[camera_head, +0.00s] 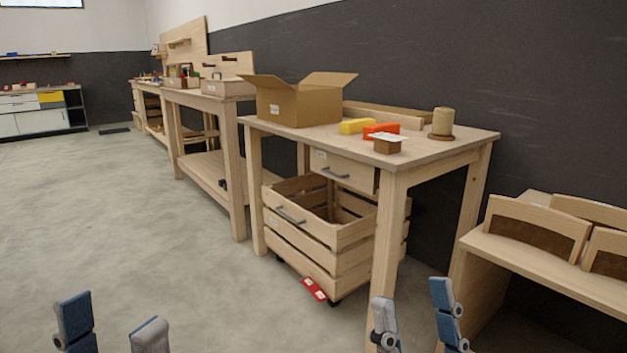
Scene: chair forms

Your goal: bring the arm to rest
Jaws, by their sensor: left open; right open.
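My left gripper (112,332) shows at the bottom left edge. Its two blue-grey fingers stand wide apart with nothing between them, over the bare floor. My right gripper (414,322) shows at the bottom, right of the middle. Its fingers are apart and empty, in front of the near leg of the wooden workbench (463,142). The rest of both arms is out of the picture.
The workbench bears an open cardboard box (297,104), a yellow block (356,126), an orange block (381,130) and a spool (442,122). A slatted crate (318,243) stands beneath. A red object (313,289) lies by it. A wooden stand (545,268) is at right. Floor at left is clear.

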